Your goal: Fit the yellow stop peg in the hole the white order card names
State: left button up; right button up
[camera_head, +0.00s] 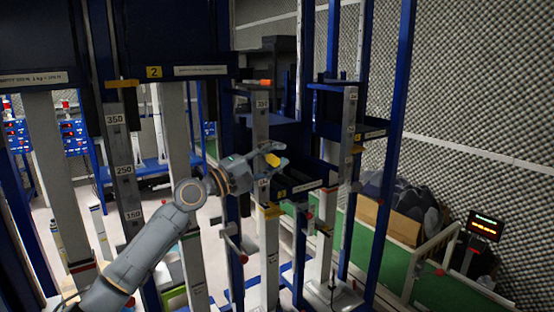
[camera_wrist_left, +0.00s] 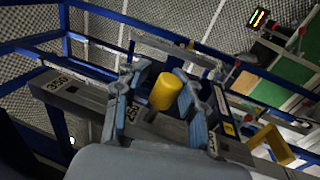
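My left gripper (camera_head: 268,157) reaches in from the left, in front of a grey upright (camera_head: 261,125) with number labels. It holds the yellow stop peg (camera_head: 273,159) at its fingertips. In the left wrist view the peg (camera_wrist_left: 165,92) is a short yellow cylinder between the two fingers, which look closed on its sides. Behind it runs the grey upright (camera_wrist_left: 85,95) with labels 350 and 250; the peg appears near the 250 label. I cannot tell whether it touches the upright. White strips (camera_head: 202,71) (camera_head: 308,186) show unreadable print; I cannot identify the order card. My right gripper is out of view.
Blue frame posts (camera_head: 385,150) and another grey upright (camera_head: 345,140) stand right of the gripper. A nearer upright marked 350, 250 and 150 (camera_head: 123,150) stands left. A yellow bracket (camera_wrist_left: 270,143) is near the fingers. A lit display (camera_head: 485,225) stands far right.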

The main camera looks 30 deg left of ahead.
pick_arm(q)
jog(key=shift+s+a+f, duration=0.15)
jog(key=shift+s+f, duration=0.1)
jog(key=shift+s, duration=0.25)
jog(key=v, duration=1.1)
jog(key=shift+r, duration=0.15)
